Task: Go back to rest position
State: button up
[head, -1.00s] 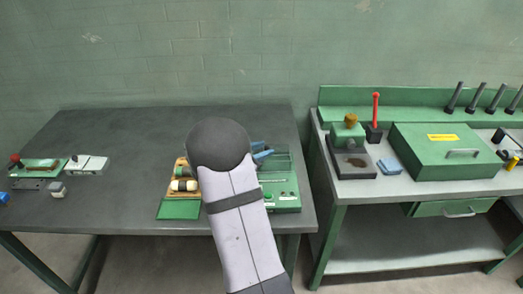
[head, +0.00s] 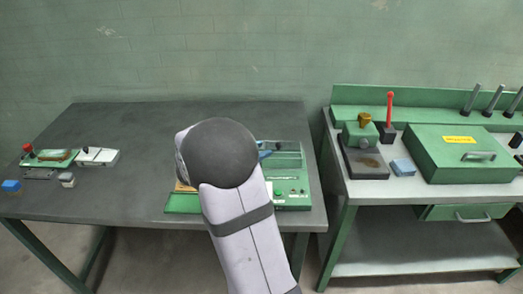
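My arm reaches up from the bottom of the head view, with a pale link and a dark round joint in front of the dark table (head: 130,140). My gripper is not visible; the arm hides whatever is behind it. A green tray (head: 183,204) lies on the table to the left of the arm, mostly hidden by the joint. A green case (head: 291,190) with compartments sits to the right of the arm, partly covered by it. Something blue shows at the case's upper left edge.
The right bench holds a green box (head: 462,155), a red-handled tool (head: 389,115) and a blue block (head: 403,167). The table's back middle is clear.

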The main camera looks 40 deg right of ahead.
dwell(0.3)
jog(key=s+a+f+m+y+p, duration=0.1)
jog(key=s+a+m+y, duration=0.3)
jog(key=a, duration=0.7)
jog(key=s+a+f+m+g+y, duration=0.1)
jog(key=s+a+f+m+y, duration=0.3)
jog(key=a, duration=0.6)
jog(key=s+a+f+m+y+p, duration=0.1)
jog(key=s+a+f+m+y, duration=0.2)
jog(key=s+a+m+y, duration=0.2)
jog(key=s+a+m, duration=0.3)
jog(key=a, duration=0.3)
jog(key=shift+s+a+f+y+p, duration=0.2)
jog(key=shift+a+f+y+p, duration=0.05)
jog(key=shift+a+y+p, duration=0.1)
